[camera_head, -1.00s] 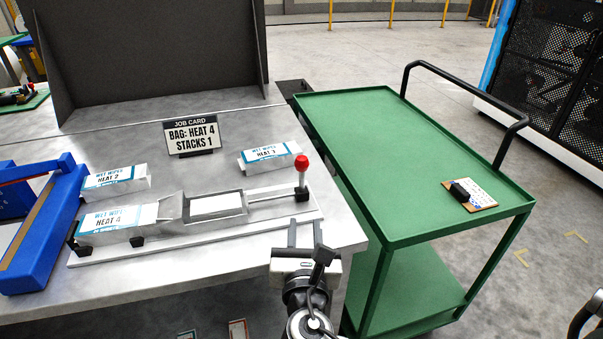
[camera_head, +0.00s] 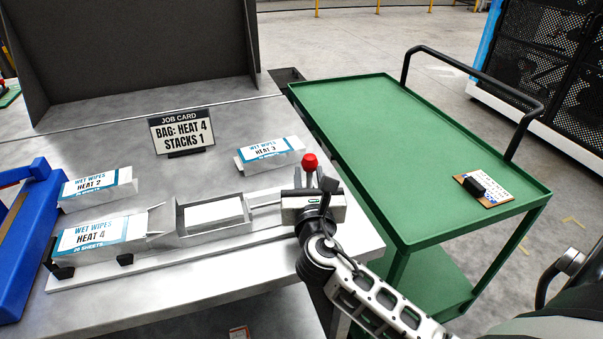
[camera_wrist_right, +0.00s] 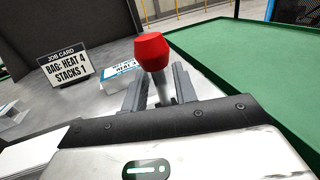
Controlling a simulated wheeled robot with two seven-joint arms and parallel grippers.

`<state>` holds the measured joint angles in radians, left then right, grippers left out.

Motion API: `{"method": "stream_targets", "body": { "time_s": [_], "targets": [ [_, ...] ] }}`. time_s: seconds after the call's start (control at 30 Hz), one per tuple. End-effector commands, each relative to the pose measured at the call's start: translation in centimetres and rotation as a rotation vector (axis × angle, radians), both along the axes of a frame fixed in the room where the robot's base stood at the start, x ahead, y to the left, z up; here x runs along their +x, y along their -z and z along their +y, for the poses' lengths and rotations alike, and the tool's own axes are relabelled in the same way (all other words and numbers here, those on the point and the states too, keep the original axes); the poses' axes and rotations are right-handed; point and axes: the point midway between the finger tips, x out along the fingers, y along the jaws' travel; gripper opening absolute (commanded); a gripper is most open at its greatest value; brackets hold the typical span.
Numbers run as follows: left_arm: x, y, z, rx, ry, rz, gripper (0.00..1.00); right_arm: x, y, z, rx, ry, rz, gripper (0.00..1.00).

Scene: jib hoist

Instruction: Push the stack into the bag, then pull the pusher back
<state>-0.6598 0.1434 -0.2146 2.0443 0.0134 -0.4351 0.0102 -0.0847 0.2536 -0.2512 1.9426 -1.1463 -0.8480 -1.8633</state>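The white stack (camera_head: 213,213) lies in the metal trough (camera_head: 184,239) of the bagging fixture. The bag marked HEAT 4 (camera_head: 97,235) lies at the trough's left end, its open mouth facing the stack. The pusher has a rod and an upright post with a red knob (camera_head: 310,162); the knob also shows in the wrist view (camera_wrist_right: 151,50). My right gripper (camera_wrist_right: 160,88) has its fingers on either side of the post below the knob, with a visible gap on the left side. It looks open. In the head view the gripper (camera_head: 313,182) hides the post's lower part.
Bags marked HEAT 2 (camera_head: 97,187) and HEAT 3 (camera_head: 270,153) lie behind the fixture. A job card (camera_head: 182,132) reads HEAT 4, STACKS 1. A blue device (camera_head: 30,250) stands at the left. A green cart (camera_head: 400,150) stands right of the bench.

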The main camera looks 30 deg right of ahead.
Motion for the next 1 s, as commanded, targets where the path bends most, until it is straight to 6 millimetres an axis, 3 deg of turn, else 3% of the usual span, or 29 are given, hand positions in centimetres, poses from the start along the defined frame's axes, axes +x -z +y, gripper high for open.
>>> {"method": "stream_targets", "body": {
  "time_s": [0.3,0.33,0.43,0.67,0.77,1.0],
  "targets": [
    [-0.4,0.3,0.0,0.004,0.005,0.011,0.36,0.1,0.0,-0.2,0.0,0.0,0.0,0.28],
    [-0.5,0.3,0.0,0.004,0.005,0.011,0.36,0.1,0.0,-0.2,0.0,0.0,0.0,0.26],
    [-0.4,0.3,0.0,0.003,0.005,0.01,0.36,0.1,0.0,-0.2,0.0,0.001,0.0,0.0],
    [-0.4,0.2,0.0,0.003,0.005,0.007,0.36,0.2,0.0,0.3,0.003,0.001,0.001,0.0],
    [-0.3,-0.1,0.0,0.004,0.005,0.005,0.36,0.7,0.0,2.2,0.006,-0.001,0.002,0.0],
    [0.0,-0.5,0.1,0.006,0.004,-0.004,0.36,2.2,0.1,8.7,0.006,0.006,0.003,0.0]
  ]
}}
